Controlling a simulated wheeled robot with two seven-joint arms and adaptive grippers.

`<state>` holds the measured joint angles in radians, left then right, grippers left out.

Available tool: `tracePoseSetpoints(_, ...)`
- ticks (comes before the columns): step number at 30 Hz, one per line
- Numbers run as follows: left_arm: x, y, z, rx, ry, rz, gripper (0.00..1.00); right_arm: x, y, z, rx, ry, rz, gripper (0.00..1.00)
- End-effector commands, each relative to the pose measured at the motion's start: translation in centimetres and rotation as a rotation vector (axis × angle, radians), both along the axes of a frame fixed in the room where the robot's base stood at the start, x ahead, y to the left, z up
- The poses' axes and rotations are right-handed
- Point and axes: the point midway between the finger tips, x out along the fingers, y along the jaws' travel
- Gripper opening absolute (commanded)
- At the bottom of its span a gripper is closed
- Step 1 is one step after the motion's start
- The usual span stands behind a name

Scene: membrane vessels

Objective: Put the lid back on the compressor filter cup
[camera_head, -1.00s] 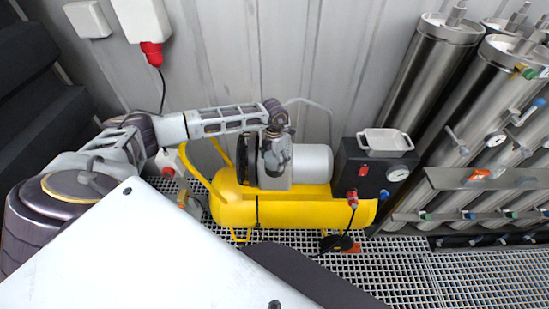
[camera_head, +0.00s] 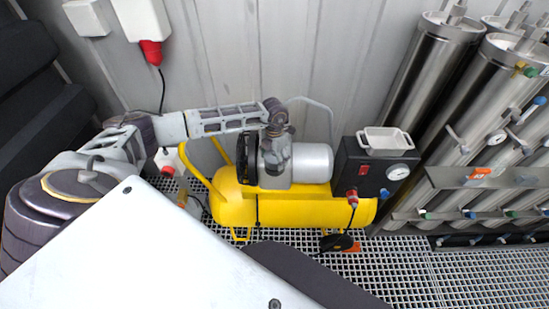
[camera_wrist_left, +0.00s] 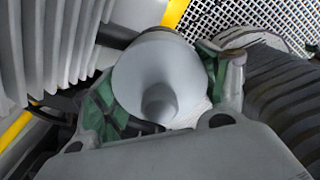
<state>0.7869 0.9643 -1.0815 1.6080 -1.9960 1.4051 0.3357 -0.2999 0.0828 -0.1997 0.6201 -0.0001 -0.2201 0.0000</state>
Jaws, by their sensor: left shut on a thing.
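In the head view my left arm reaches in from the left, and its gripper (camera_head: 278,140) is low over the pump head of the yellow compressor (camera_head: 290,212). In the left wrist view the gripper (camera_wrist_left: 160,88) is shut, with green-padded fingers on both sides of a pale grey round lid (camera_wrist_left: 145,70) with a rounded knob towards the camera. The filter cup cannot be made out; the lid and gripper block the view under them, so I cannot tell whether the lid touches it. My right gripper is not in view.
A black control box (camera_head: 350,180) with a gauge stands right of the motor (camera_head: 312,163), with a white tray (camera_head: 385,141) on top. Steel membrane vessels (camera_head: 430,70) fill the right side. The ribbed wall (camera_head: 270,50) is close behind. Open grating (camera_head: 395,265) lies in front.

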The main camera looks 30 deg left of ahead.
Motion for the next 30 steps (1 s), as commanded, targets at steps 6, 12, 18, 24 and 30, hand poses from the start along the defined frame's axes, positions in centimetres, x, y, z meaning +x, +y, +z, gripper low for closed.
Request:
tracePoseSetpoints(6,0.0,0.01,0.03,0.0,0.0,0.0,0.5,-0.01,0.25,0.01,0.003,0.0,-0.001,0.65)
tracePoseSetpoints(12,0.0,0.01,0.02,0.0,0.0,0.0,0.5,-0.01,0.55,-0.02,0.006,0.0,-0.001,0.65)
tracePoseSetpoints(18,0.01,0.0,0.0,0.0,0.0,0.0,0.5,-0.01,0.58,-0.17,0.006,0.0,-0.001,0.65)
tracePoseSetpoints(24,0.0,0.0,0.03,0.0,0.0,0.0,0.5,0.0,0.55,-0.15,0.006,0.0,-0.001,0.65)
tracePoseSetpoints(30,0.0,0.0,0.03,0.0,0.0,0.0,0.5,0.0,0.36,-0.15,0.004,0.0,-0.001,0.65)
